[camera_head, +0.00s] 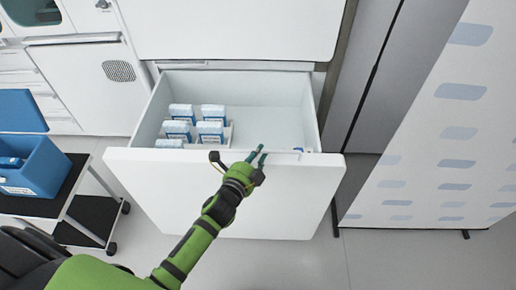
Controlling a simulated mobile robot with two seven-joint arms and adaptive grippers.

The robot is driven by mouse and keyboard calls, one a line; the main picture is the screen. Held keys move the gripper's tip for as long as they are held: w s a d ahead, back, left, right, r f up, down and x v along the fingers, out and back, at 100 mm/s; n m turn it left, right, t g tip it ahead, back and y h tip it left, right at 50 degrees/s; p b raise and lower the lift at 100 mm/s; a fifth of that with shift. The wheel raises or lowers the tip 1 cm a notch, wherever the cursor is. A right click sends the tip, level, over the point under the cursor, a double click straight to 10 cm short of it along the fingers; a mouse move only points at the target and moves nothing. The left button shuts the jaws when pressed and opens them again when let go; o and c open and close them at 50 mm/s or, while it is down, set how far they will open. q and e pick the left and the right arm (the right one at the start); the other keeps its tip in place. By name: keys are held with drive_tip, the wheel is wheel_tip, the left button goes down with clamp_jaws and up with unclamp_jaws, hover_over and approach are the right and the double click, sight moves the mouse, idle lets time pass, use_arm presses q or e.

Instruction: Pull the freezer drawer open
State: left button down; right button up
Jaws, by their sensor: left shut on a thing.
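The white freezer drawer (150,180) stands pulled well out from the white freezer body (235,30). Its inside shows from above. Several small blue-and-white boxes (212,113) stand in its left half, and the right half looks empty. My left gripper (258,156) is at the top edge of the drawer front, right of its middle, with its fingers over the rim. It is shut on the drawer's edge there; the exact grip spot is small and partly hidden by the fingers. My right gripper is not in view.
A dark cart (90,215) with a blue bin (40,172) stands close to the drawer's left side. A white patterned panel (430,150) on dark feet stands to the right. The grey floor (300,265) in front of the drawer is clear.

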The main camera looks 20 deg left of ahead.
use_arm(q)
drive_tip(key=shift+s+d, duration=0.1)
drive_tip(key=shift+s, duration=0.3)
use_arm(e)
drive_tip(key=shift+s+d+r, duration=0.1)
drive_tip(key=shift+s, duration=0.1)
use_arm(q)
drive_tip(key=c, duration=1.4)
unclamp_jaws()
drive_tip(key=shift+s, duration=0.1)
drive_tip(key=v, duration=1.1)
drive_tip(key=shift+s, duration=0.4)
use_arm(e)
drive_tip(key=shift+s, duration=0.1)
